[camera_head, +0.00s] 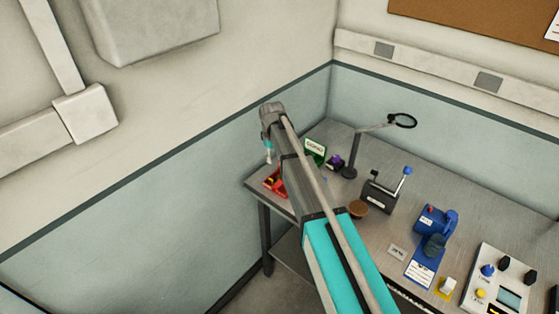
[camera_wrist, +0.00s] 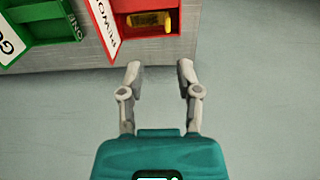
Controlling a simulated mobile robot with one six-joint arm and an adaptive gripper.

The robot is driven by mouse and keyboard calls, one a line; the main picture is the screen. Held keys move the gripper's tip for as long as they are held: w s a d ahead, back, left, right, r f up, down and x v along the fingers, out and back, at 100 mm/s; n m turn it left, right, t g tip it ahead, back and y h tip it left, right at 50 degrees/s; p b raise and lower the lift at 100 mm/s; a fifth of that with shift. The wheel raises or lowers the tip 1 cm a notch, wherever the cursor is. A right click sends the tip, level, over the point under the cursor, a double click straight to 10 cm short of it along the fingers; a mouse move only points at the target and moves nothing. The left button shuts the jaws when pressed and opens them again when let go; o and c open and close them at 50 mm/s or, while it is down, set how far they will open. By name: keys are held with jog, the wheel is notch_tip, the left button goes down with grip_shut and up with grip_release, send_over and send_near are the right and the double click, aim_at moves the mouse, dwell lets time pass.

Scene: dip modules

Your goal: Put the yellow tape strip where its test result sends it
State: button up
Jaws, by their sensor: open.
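The yellow tape strip (camera_wrist: 150,19) lies inside the red bin (camera_wrist: 172,33) at the top of the wrist view. In the head view the red bin (camera_head: 271,183) stands at the table's left corner; the strip cannot be made out there. My gripper (camera_wrist: 160,72) is open with nothing between its fingers. In the wrist view its fingertips are below the red bin and apart from it and the strip, with the floor showing between them. In the head view my arm partly hides the bins.
A green bin (camera_wrist: 40,33) stands left of the red one. The grey table (camera_head: 330,213) also holds a magnifier lamp (camera_head: 403,121), a dark lever device (camera_head: 380,196), a blue device (camera_head: 434,243) and a panel with knobs (camera_head: 497,280). A wall rises behind the table.

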jog(key=shift+s, duration=0.1)
jog(key=s+d+m, duration=1)
jog(key=s+d, duration=1.3)
jog(key=s, duration=0.2)
jog(key=shift+s, duration=0.35)
